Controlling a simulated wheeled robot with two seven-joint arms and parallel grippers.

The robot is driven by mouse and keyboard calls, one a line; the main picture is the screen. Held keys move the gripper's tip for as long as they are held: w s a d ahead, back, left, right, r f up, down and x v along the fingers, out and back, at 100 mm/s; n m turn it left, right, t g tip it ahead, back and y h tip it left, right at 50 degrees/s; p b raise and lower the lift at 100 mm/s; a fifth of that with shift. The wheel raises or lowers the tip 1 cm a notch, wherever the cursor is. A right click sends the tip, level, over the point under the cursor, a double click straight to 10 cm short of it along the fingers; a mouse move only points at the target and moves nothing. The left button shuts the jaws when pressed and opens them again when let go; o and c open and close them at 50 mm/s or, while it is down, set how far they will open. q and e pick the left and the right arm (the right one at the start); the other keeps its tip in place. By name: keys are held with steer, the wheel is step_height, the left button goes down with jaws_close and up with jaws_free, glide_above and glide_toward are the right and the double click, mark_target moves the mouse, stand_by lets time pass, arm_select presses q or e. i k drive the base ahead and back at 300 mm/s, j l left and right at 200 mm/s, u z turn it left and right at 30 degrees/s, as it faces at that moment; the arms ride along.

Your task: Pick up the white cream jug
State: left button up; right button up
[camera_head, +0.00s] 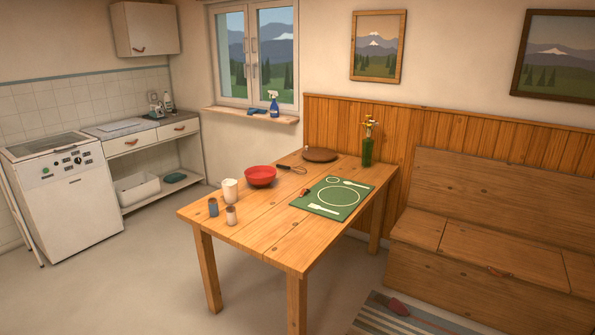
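A small white jug-like vessel (230,190) stands upright on the wooden table (266,228), near its left edge. It is the only thing here that looks like the white cream jug; its spout and handle are too small to make out for sure. A red bowl (260,176) stands just behind it to the right. Two small shakers, one blue-grey (213,207) and one pale (231,215), stand in front of it. Neither of my grippers shows in this view.
A green placemat (335,197), whisk (291,169), brown round board (320,155) and green vase (367,150) are farther along the table. A wooden bench (478,235) stands right. A red slipper (398,307) lies on the striped rug. Floor left of the table is clear.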

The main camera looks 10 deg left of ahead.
mark_target(229, 186)
steer(key=i+j+u, duration=0.25)
steer(key=u, duration=0.2)
steer(key=i+u, duration=0.9)
steer(key=i+l+u, duration=0.2)
steer(key=i+u, duration=0.25)
steer(key=k, duration=0.05)
